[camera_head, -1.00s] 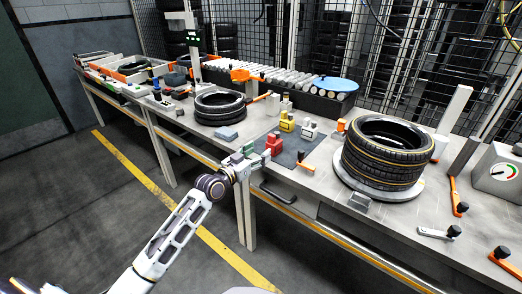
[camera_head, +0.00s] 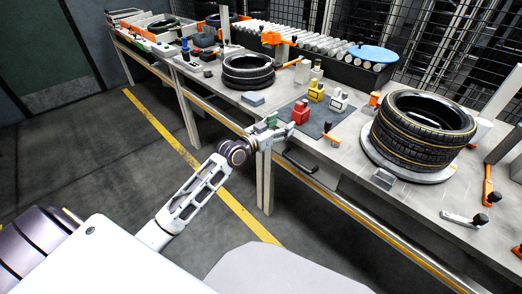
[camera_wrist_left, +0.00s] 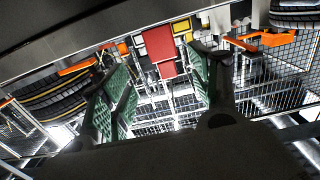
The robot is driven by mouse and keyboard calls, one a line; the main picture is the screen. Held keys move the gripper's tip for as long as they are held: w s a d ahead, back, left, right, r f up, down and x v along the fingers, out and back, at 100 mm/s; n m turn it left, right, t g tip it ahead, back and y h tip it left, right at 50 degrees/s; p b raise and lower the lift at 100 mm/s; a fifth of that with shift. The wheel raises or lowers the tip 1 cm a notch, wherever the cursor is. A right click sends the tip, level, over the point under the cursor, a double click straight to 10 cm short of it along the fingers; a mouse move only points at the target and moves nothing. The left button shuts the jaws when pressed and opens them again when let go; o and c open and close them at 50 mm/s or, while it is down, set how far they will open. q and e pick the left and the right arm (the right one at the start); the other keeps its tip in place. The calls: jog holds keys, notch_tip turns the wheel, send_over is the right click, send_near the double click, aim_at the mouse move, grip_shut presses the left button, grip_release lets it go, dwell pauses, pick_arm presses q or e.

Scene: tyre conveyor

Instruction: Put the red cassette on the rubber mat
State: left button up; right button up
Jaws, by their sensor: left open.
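The red cassette (camera_head: 301,115) stands on the dark rubber mat (camera_head: 314,129), toward its left side. My left gripper (camera_head: 281,128) is at the front edge of the bench, just in front and to the left of the cassette. Its green-padded fingers are open and nothing is held. In the left wrist view, the red cassette (camera_wrist_left: 160,50) shows beyond and between the parted fingers (camera_wrist_left: 165,80), apart from them as far as I can see. My right gripper is not in view.
A yellow cassette (camera_head: 316,92) and a whitish one (camera_head: 338,102) stand behind the red one. A tyre stack (camera_head: 415,140) is to the right, another tyre (camera_head: 248,74) to the left. A blue-grey block (camera_head: 252,98) lies left.

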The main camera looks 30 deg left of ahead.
pick_arm(q)
jog(key=s+d+f+g+y, duration=0.1)
jog(key=s+d+f+g, duration=0.15)
jog(key=s+f, duration=0.4)
jog(key=s+d+f+g+y, duration=0.1)
jog(key=s+f+g, duration=0.2)
jog(key=f, duration=0.7)
jog(key=s+d+f+g, duration=0.1)
jog(key=s+f+g, duration=0.3)
jog(key=f, duration=0.5)
jog(key=s+f+g+y, duration=0.1)
jog(key=s+f, duration=0.3)
jog(key=s, duration=0.3)
jog(key=s+f+n+g+y, duration=0.1)
jog(key=s+f, duration=0.3)
jog(key=s, duration=0.4)
jog(key=s+f+g+y, duration=0.1)
jog(key=s+f+g, duration=0.2)
jog(key=s, duration=0.4)
jog(key=shift+s+d+f, duration=0.3)
jog(key=shift+s+f, duration=0.05)
jog(key=shift+f, duration=0.55)
